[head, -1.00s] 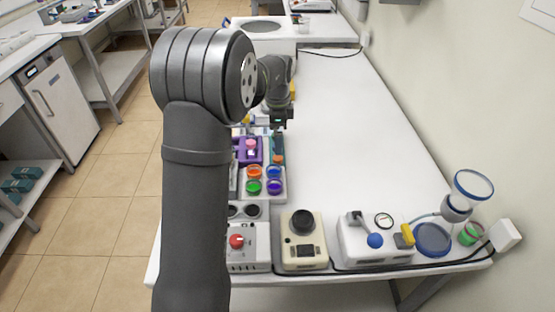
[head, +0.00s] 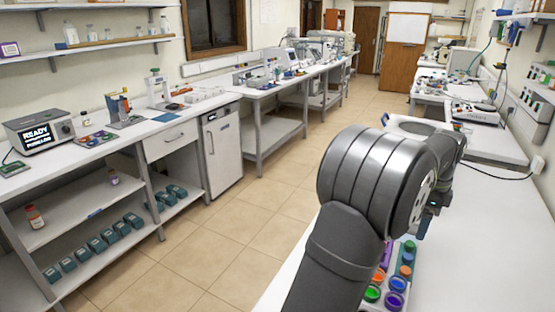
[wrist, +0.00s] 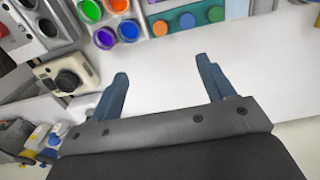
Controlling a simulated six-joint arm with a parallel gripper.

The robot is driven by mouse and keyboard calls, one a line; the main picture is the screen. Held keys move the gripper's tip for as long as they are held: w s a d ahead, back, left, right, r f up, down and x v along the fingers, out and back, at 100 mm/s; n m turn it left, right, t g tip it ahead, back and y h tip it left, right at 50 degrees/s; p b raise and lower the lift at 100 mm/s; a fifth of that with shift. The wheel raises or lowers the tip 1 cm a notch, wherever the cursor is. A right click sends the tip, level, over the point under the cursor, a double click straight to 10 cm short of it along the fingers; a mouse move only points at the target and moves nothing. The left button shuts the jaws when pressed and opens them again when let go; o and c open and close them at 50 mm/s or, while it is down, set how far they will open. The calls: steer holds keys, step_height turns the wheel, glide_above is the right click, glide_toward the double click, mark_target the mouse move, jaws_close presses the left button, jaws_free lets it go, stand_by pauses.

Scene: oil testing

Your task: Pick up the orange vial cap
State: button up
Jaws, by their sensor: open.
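The orange vial cap (wrist: 160,28) is round and sits in a teal rack (wrist: 174,17) at the top middle of the wrist view. A blue cap (wrist: 187,20) and a green cap (wrist: 215,14) stand in line beside it. In the head view, the orange cap (head: 405,270) is small, at the near end of the row. My gripper (wrist: 162,70) is open and empty, with its fingers apart over bare white bench in the picture, clear of the caps. In the head view, my gripper (head: 424,224) is partly hidden by my wrist.
A tray holds orange (wrist: 118,5), green (wrist: 91,10), purple (wrist: 105,38) and blue (wrist: 128,30) cups next to the rack. A cream device (wrist: 66,78) is at the left of the wrist view. The bench (head: 480,240) to the right is clear.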

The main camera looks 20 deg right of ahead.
steer(key=c, duration=0.3)
steer(key=n+h, duration=0.3)
steer(key=n, duration=0.8)
glide_above(405, 270)
steer(key=a, duration=0.2)
steer(key=shift+t, duration=0.3)
step_height(405, 270, down, 12)
steer(key=shift+s+f, duration=0.15)
steer(key=shift+f, duration=0.05)
steer(key=shift+x, duration=2.8)
steer(key=shift+d+r, duration=0.1)
steer(key=shift+d, duration=0.05)
steer(key=c, duration=1.1)
